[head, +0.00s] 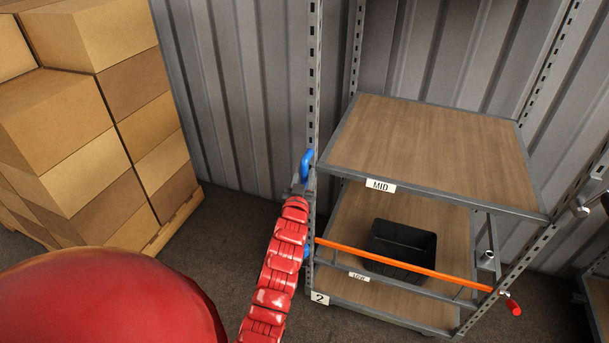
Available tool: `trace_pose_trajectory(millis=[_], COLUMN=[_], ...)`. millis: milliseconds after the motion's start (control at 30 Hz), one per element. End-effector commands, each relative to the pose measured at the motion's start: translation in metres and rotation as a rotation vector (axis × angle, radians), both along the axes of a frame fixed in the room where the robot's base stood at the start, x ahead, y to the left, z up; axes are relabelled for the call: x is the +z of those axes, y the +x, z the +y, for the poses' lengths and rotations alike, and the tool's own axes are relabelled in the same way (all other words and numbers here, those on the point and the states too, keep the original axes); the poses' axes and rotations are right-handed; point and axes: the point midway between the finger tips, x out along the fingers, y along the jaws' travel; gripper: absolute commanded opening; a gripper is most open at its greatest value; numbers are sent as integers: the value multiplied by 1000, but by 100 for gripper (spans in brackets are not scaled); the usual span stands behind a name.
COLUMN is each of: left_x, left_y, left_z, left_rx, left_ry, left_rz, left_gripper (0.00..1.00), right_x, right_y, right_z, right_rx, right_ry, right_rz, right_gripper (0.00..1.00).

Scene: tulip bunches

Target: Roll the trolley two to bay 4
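Trolley two (435,155) stands right of centre in the head view, with a white "2" plate (320,298) low on its front left post. It has wooden shelves tagged MID and LOW. A blue handle (307,163) is on its front left post, partly hidden by my red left arm. My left gripper (298,187) is at this handle, seen from behind. Its fingers are mostly hidden, so whether they are closed around the handle cannot be told. My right gripper is not in view. No bay 4 marking shows.
A black crate (400,247) sits on the trolley's lower shelf, behind an orange bar (405,265) with a red end across the front. Cartons (95,110) are stacked on a pallet at left. A corrugated wall (230,95) stands close behind. Part of another rack (598,300) shows at right.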

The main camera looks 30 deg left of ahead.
Motion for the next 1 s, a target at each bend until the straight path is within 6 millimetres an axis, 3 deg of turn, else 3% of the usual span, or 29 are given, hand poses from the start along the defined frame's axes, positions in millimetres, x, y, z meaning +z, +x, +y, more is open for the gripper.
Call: trace_pose_trajectory(millis=[33,167,200,1000], left_x=[0,0,0,0], left_y=[0,0,0,0], left_z=[0,0,0,0], left_rx=[0,0,0,0], left_ry=[0,0,0,0], left_rz=[0,0,0,-1], left_gripper=[25,1,0,0], right_x=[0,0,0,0], right_y=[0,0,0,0], right_z=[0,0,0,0], right_rx=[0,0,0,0], right_ry=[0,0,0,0], right_rz=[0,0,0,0], right_gripper=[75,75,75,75])
